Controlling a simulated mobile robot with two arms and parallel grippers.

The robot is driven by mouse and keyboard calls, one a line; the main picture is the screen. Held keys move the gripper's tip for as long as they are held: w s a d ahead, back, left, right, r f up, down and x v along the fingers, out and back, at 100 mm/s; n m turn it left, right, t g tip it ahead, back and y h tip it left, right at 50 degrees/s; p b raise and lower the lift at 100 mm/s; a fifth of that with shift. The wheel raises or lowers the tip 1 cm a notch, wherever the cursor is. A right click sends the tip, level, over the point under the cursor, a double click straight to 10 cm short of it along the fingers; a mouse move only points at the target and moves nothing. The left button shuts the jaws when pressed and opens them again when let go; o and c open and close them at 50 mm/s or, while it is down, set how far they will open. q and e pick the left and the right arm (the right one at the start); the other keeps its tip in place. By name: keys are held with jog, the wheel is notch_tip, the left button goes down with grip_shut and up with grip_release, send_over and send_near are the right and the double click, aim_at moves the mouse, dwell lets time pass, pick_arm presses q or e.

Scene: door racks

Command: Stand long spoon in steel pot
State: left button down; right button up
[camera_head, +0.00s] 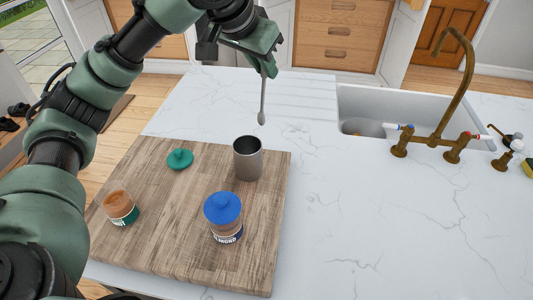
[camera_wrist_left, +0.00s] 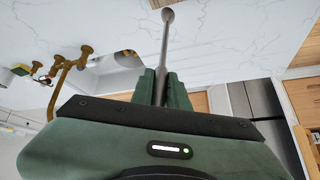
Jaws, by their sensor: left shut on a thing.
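A long grey spoon (camera_head: 262,103) hangs nearly upright from my left gripper (camera_head: 265,69), bowl end down. The gripper is shut on the spoon's upper end. In the left wrist view the spoon (camera_wrist_left: 166,45) runs out from between the green fingers (camera_wrist_left: 158,84). The steel pot (camera_head: 248,160) is a tall open cylinder standing upright on the wooden board's back right part. The spoon's bowl is apart from the pot and shows above and slightly right of its rim in the head view. My right gripper is not in view.
The wooden board (camera_head: 160,230) also holds a blue-lidded jar (camera_head: 224,215), an open jar (camera_head: 121,208) and a loose green lid (camera_head: 180,159). A sink (camera_head: 375,105) with a brass tap (camera_head: 462,85) lies at the right. The white counter (camera_head: 345,210) right of the board is clear.

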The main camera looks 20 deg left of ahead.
pick_arm(q)
jog(key=w+a+r+m+g+h+p, duration=0.1)
jog(key=a+r+m+g+h+p, duration=0.3)
jog(key=r+m, duration=0.8)
notch_tip(320, 180, down, 17)
jog(key=a+n+t+h, duration=0.1)
jog(key=n, duration=0.2)
jog(key=shift+a+r, duration=0.15)
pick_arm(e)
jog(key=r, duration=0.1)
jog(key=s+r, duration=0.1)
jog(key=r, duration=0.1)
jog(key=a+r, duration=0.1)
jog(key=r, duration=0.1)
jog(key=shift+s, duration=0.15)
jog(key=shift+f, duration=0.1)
